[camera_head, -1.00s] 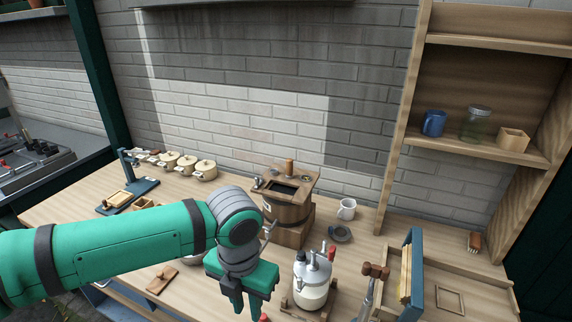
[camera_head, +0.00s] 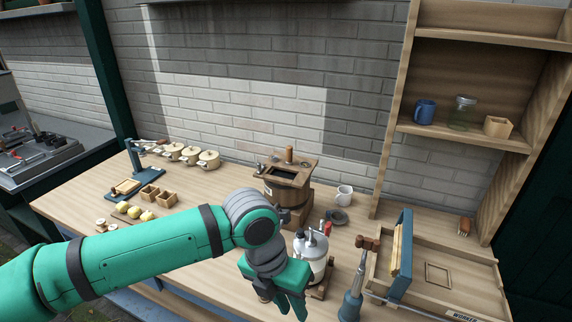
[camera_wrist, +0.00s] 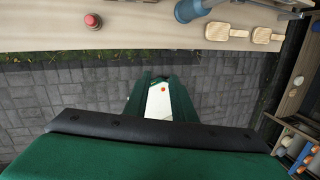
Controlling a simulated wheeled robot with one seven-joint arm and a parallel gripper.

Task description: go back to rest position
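My green gripper (camera_head: 291,308) hangs in front of the workbench, pointing down, at the bottom of the head view. Its two fingers are apart in the wrist view (camera_wrist: 160,100). Grey paving (camera_wrist: 70,100) lies below. In the head view my gripper and forearm hide part of the bench's front edge. A white lidded jar with a metal top (camera_head: 311,250) stands just behind the gripper.
The wooden bench (camera_head: 190,268) carries a wooden churn (camera_head: 287,190), a white mug (camera_head: 344,195), several cream pots (camera_head: 208,160) and a wooden tray (camera_head: 470,286). A shelf (camera_head: 460,137) at right holds a blue mug (camera_head: 424,111), a glass jar (camera_head: 462,113) and a wooden box (camera_head: 497,127).

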